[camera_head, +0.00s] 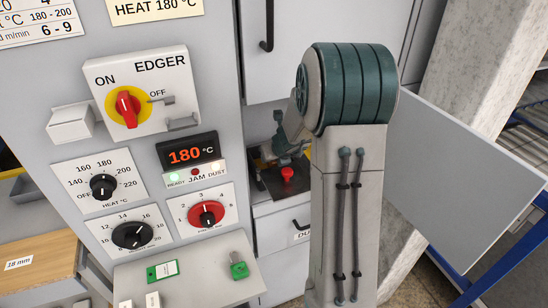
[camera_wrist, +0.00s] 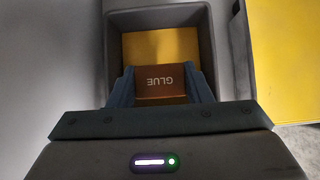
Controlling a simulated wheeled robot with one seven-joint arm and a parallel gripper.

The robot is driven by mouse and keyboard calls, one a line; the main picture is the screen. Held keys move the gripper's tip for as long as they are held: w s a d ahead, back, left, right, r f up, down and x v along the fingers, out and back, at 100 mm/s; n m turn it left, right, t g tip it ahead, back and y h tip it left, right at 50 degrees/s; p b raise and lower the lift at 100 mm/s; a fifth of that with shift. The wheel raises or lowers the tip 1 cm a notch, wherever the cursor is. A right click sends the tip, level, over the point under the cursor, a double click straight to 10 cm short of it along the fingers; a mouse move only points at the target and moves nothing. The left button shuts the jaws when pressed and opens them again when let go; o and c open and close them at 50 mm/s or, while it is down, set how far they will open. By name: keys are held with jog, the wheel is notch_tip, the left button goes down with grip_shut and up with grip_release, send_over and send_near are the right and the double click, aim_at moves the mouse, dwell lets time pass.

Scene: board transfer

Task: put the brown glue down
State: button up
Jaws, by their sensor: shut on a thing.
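The brown glue (camera_wrist: 166,91) is a small block with GLUE on it, upside down in the wrist view. My gripper (camera_wrist: 162,80) is shut on it, one blue-grey finger on each side. The block is held over or inside a grey-walled bin (camera_wrist: 207,48) with a yellow area (camera_wrist: 158,48) showing beyond it. I cannot tell whether the block touches the bin's bottom. In the head view my arm hides most of that area, and the glue cannot be made out there.
The grey control panel (camera_head: 225,95) stands at the left, with an ON/OFF switch, dials and a display reading 180 °C. A dark surface with a red knob (camera_head: 288,174) lies behind my arm. A large grey board (camera_head: 460,180) is at the right, near a concrete pillar (camera_head: 470,60).

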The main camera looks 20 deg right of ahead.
jog(key=shift+f+b, duration=0.6)
jog(key=shift+f, duration=0.05)
jog(key=o, duration=1.1)
jog(key=shift+c, duration=0.2)
jog(key=shift+r+p, duration=0.35)
jog(key=shift+p, duration=0.1)
jog(key=p+v, duration=0.2)
jog(key=v, duration=0.4)
jog(key=shift+r+p, duration=0.4)
jog(key=shift+r, duration=0.05)
jog(key=shift+s+r, duration=0.45)
jog(key=shift+s, duration=0.05)
